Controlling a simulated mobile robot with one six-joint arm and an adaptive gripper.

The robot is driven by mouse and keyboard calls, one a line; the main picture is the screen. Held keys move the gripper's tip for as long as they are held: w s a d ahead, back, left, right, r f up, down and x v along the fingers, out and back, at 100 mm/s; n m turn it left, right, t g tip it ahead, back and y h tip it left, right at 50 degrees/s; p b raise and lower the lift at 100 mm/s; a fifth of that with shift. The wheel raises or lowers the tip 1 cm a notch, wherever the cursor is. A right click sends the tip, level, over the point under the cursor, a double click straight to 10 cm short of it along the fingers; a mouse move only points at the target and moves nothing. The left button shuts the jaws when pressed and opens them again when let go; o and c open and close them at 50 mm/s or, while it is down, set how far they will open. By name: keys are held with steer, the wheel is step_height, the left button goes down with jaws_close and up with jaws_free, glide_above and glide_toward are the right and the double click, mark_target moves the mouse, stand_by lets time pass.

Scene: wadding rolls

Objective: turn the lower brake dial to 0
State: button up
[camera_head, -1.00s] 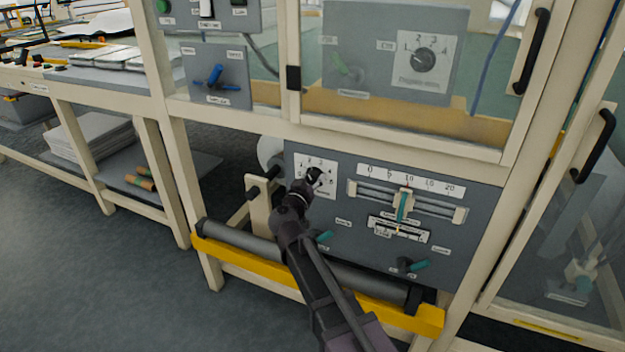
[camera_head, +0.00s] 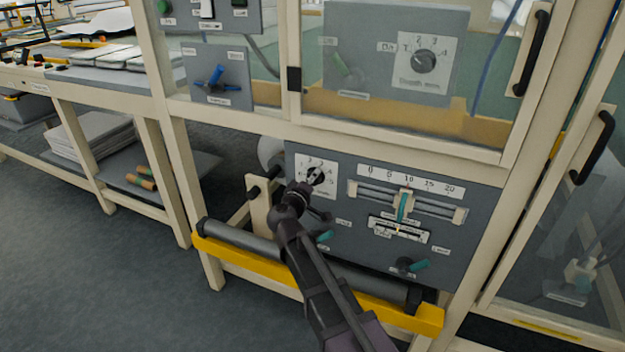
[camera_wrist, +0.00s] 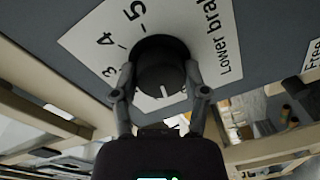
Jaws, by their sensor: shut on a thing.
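The lower brake dial (camera_head: 317,176) is a round black knob on a white numbered plate (camera_head: 303,164), at the upper left of the lower grey panel. In the wrist view the dial (camera_wrist: 160,60) has a white mark on its near edge, pointing toward the bottom of the picture. Digits 3, 4 and 5 show at the upper left of the plate (camera_wrist: 85,40); the rest of the scale is hidden. My gripper (camera_wrist: 160,80) is shut on the dial, one finger on each side. In the head view my gripper (camera_head: 308,186) partly covers the dial.
Teal-handled switches (camera_head: 415,266) are lower on the panel. A yellow bar (camera_head: 280,286) and a roller cross in front below. A similar dial (camera_head: 424,61) is above, behind glass.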

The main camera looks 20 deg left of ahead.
steer(key=n, duration=0.4)
steer(key=shift+w+n, duration=0.1)
steer(key=shift+n, duration=0.3)
steer(key=o, duration=1.2)
steer(key=shift+c, duration=0.2)
steer(key=shift+m, duration=0.3)
